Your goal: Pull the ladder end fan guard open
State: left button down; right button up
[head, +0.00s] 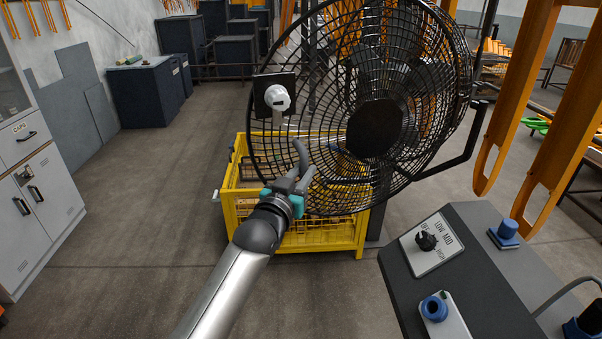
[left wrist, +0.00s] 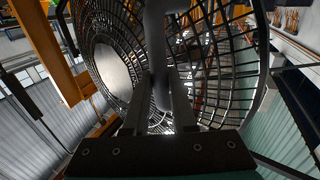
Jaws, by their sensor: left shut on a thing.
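The fan guard (head: 330,95) is a round black wire cage with a black disc at its centre, in the upper middle of the head view. It fills much of the left wrist view (left wrist: 225,70). My left gripper (head: 297,172) is at the guard's lower left rim. It is shut on a grey bar-like handle (left wrist: 157,45), which stands between the fingers in the left wrist view. A white knob (head: 277,97) on a black plate sits above the gripper at the guard's left edge. I cannot tell how far the guard stands from the fan body. My right gripper is not in view.
A yellow crate (head: 233,215) stands on the floor behind the gripper. A dark control box (head: 470,250) with a LOW/MID dial (head: 426,241) is at the lower right. Orange posts (head: 520,90) stand right. A grey cabinet (head: 40,190) is left, with open floor between.

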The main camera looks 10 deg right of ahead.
pick_arm(q)
jog(key=shift+d+r, duration=0.1)
jog(key=shift+r, duration=0.1)
jog(key=c, duration=0.7)
grip_release()
jog(key=shift+f, duration=0.1)
jog(key=shift+c, duration=0.2)
jog(key=shift+s, duration=0.1)
jog(key=shift+s+a+f, duration=0.1)
jog(key=shift+s+a, duration=0.4)
jog(key=v, duration=1.3)
jog(key=shift+s+a, duration=0.15)
jog(key=shift+s, duration=0.2)
